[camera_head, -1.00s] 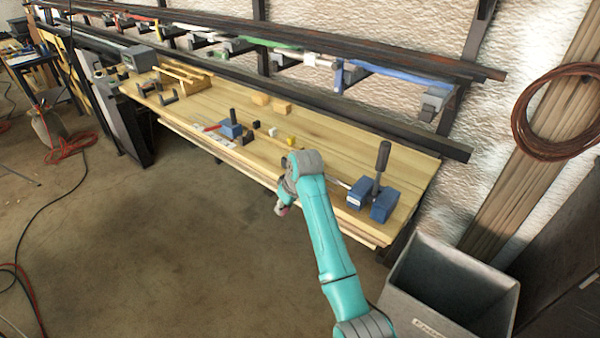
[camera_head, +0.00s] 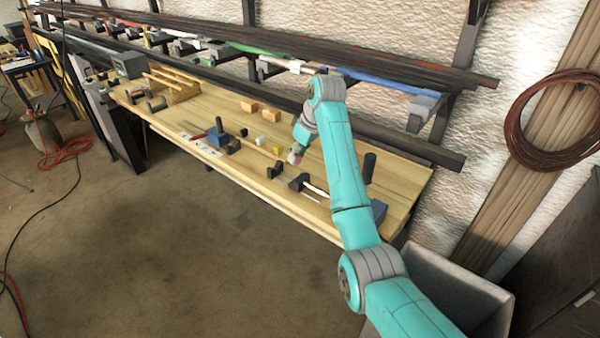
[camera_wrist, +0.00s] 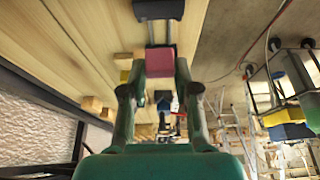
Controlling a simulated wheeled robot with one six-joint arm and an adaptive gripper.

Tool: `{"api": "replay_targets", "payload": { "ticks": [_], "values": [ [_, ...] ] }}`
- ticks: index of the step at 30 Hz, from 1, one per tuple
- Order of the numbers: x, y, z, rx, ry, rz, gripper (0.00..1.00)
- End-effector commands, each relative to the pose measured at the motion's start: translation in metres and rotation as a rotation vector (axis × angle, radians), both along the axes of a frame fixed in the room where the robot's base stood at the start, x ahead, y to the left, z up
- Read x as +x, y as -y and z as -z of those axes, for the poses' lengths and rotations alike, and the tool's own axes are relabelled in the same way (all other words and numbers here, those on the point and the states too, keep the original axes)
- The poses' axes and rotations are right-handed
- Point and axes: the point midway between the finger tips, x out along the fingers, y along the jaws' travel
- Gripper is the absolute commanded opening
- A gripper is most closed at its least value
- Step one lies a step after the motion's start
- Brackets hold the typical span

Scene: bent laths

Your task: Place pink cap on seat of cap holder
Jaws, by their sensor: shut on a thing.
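The pink cap (camera_wrist: 159,62) is between the fingertips of my gripper (camera_wrist: 160,80) in the wrist view, and the fingers are shut on it. In the head view, my gripper (camera_head: 297,150) hangs over the middle of the bench with the pink cap (camera_head: 294,158) at its tip. A dark block with two rods (camera_wrist: 158,10) lies just beyond the cap in the wrist view; I cannot tell whether they touch. I cannot say for sure which thing is the cap holder or see its seat.
The wooden bench (camera_head: 225,165) bears a blue block (camera_head: 217,137), small cubes and wood blocks (camera_head: 271,114). A dark clamp (camera_head: 299,183) lies near the front edge. My arm hides part of the bench's right end. A grey bin (camera_head: 480,300) stands at the lower right.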

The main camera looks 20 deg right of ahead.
Motion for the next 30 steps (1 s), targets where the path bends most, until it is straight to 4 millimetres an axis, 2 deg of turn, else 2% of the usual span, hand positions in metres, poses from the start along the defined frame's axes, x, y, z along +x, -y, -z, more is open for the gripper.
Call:
{"api": "replay_targets", "payload": {
  "ticks": [1,3,8,15,29,30],
  "values": [
    [-0.001,0.0,0.011,0.0,-0.004,0.0,0.14],
    [-0.001,0.0,0.02,0.0,-0.002,0.001,0.14],
    [0.0,0.0,0.033,0.0,-0.001,0.001,0.14],
    [0.0,0.0,0.063,0.0,-0.001,0.001,0.14],
    [0.0,0.0,0.069,0.0,-0.001,0.001,0.14],
    [0.0,0.0,0.07,0.0,-0.001,0.001,0.33]
  ]
}}
